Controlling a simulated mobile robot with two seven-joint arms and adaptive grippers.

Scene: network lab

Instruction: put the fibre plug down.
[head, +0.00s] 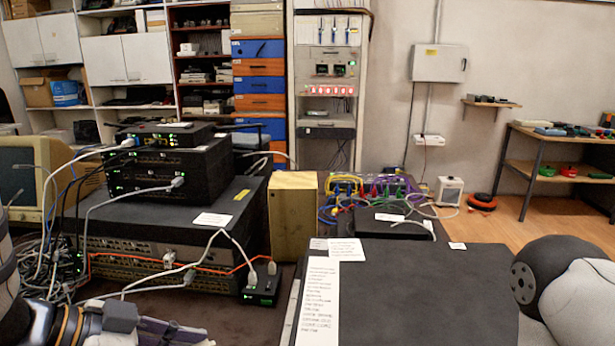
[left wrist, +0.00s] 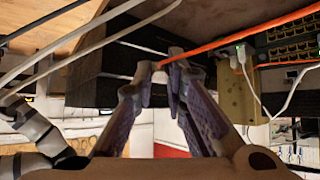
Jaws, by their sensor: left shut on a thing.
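My left gripper (head: 195,338) is at the bottom left of the head view, low in front of the stacked equipment. In the left wrist view its fingers (left wrist: 160,75) are closed together on the small pale fibre plug (left wrist: 159,76), at the end of an orange fibre cable (left wrist: 215,48). The plug cannot be made out in the head view. There the orange cable (head: 205,269) runs along the front of the large rack unit to a small black box (head: 262,288) with pale plugs in it. My right gripper is out of view.
The large grey rack unit (head: 150,240) carries stacked black devices (head: 170,165). A wooden block (head: 293,215) stands beside it. Loose cables (head: 45,265) crowd the left. A dark flat surface (head: 430,295) with a printed paper strip (head: 318,300) is mostly bare.

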